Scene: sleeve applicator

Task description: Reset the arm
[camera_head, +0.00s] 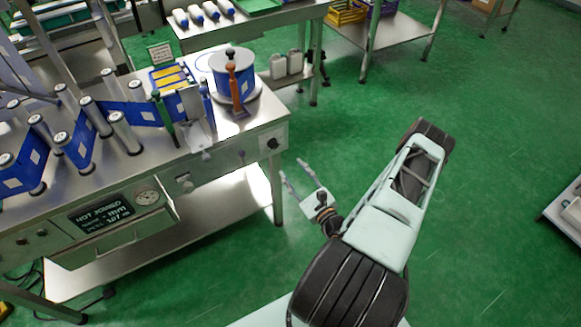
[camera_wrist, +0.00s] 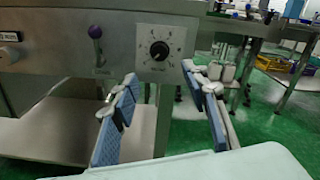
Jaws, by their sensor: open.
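My gripper (camera_head: 302,180) is open and empty. In the head view it hangs over the green floor, just right of the front corner of the steel sleeve machine (camera_head: 250,143), apart from it. My arm is folded, its elbow up at the right. In the wrist view the two blue-padded fingers of my gripper (camera_wrist: 165,115) stand wide apart with nothing between them. Beyond them is the machine's front panel (camera_wrist: 120,40), with a black dial (camera_wrist: 160,50) and a purple-knobbed lever (camera_wrist: 96,32).
The machine top carries a blue label roll (camera_head: 232,75), an orange-handled tool (camera_head: 237,88) and several steel rollers (camera_head: 125,132). A display (camera_head: 102,213) on its front reads "NOT JOINED". A lower shelf (camera_head: 150,240) juts beneath. Another bench stands behind.

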